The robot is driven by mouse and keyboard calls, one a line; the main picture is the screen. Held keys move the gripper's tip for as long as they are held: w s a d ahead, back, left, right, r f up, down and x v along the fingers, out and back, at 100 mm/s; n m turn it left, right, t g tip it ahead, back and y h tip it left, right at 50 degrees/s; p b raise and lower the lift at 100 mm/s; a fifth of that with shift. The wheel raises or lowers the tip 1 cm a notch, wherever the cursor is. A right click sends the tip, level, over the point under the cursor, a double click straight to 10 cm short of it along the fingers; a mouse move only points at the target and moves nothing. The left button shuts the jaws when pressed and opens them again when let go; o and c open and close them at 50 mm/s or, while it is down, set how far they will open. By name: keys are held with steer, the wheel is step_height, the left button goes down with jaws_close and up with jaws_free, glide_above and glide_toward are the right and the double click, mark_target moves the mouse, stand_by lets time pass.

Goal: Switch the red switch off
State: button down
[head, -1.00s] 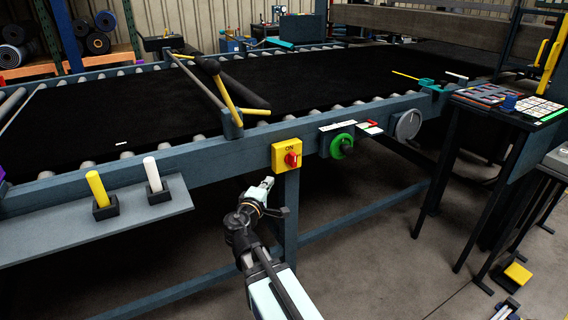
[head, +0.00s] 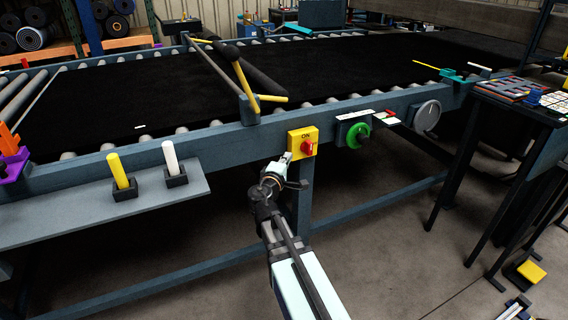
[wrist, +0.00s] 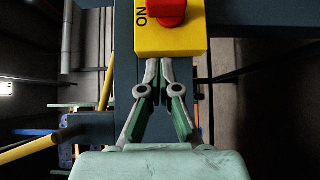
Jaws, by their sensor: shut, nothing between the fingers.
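The red switch (head: 308,148) is a red knob on a yellow box (head: 297,138) marked ON, fixed to the front rail of the belt press. In the wrist view the red knob (wrist: 166,10) shows at the top edge, partly cut off, on the yellow box (wrist: 172,42). My gripper (wrist: 158,64) is shut and empty. Its fingertips are at the lower edge of the yellow box in that view; I cannot tell whether they touch it. In the head view my gripper (head: 286,158) is just below and left of the box.
A green knob (head: 357,135) and a grey round dial (head: 426,116) sit further right on the rail. A shelf (head: 60,222) at left holds a yellow peg (head: 118,170) and a white peg (head: 171,157). A dark table (head: 530,112) stands at right.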

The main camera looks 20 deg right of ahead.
mark_target(304, 142)
steer(key=x, duration=0.4)
steer(key=d, duration=0.1)
steer(key=d+p, duration=0.1)
steer(key=d, duration=0.1)
steer(key=shift+w, duration=0.25)
steer(key=shift+d, duration=0.65)
steer(key=shift+w+a+r+p, duration=0.1)
steer(key=shift+a+r+p, duration=0.1)
steer(key=shift+p, duration=0.5)
